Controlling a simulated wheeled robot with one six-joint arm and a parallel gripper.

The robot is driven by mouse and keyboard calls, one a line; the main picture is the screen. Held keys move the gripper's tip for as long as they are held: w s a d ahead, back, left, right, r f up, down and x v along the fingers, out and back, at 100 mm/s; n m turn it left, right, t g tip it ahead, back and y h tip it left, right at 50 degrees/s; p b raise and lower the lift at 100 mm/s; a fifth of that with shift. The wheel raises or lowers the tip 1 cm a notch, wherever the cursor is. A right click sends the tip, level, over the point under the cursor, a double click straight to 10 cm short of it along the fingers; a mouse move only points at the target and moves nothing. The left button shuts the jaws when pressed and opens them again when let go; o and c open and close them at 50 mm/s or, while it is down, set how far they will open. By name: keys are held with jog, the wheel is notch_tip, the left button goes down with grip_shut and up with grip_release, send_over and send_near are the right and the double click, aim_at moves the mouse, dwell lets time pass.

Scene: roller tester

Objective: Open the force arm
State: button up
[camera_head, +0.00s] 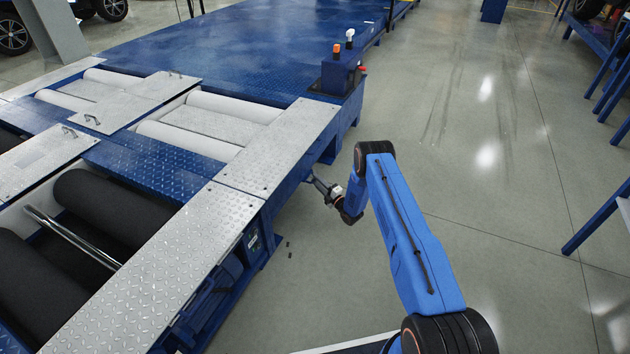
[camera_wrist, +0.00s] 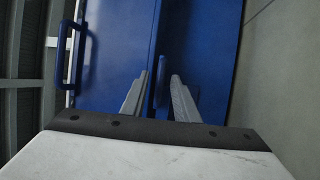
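The blue roller tester (camera_head: 240,50) fills the left of the head view. My gripper (camera_head: 320,187) is at its right side, below the edge of the deck, with its tips partly hidden by the platform. In the wrist view, my gripper (camera_wrist: 160,78) has its two grey fingers apart. A narrow upright blue bar (camera_wrist: 160,88) shows between them, with a visible gap on each side. It looks like a handle, but I cannot tell if it belongs to the force arm. Blue panels (camera_wrist: 120,45) lie behind it. A second blue handle (camera_wrist: 68,55) stands at the left.
Rollers (camera_head: 110,215) and tread plates (camera_head: 180,260) lie left of my arm. A blue post with an orange button (camera_head: 340,72) rises from the tester's edge. The concrete floor (camera_head: 470,120) to the right is clear up to blue racks (camera_head: 600,215).

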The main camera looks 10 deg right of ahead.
jog(key=shift+x, duration=0.75)
jog(key=shift+c, duration=0.4)
grip_shut()
jog(key=shift+s, duration=0.2)
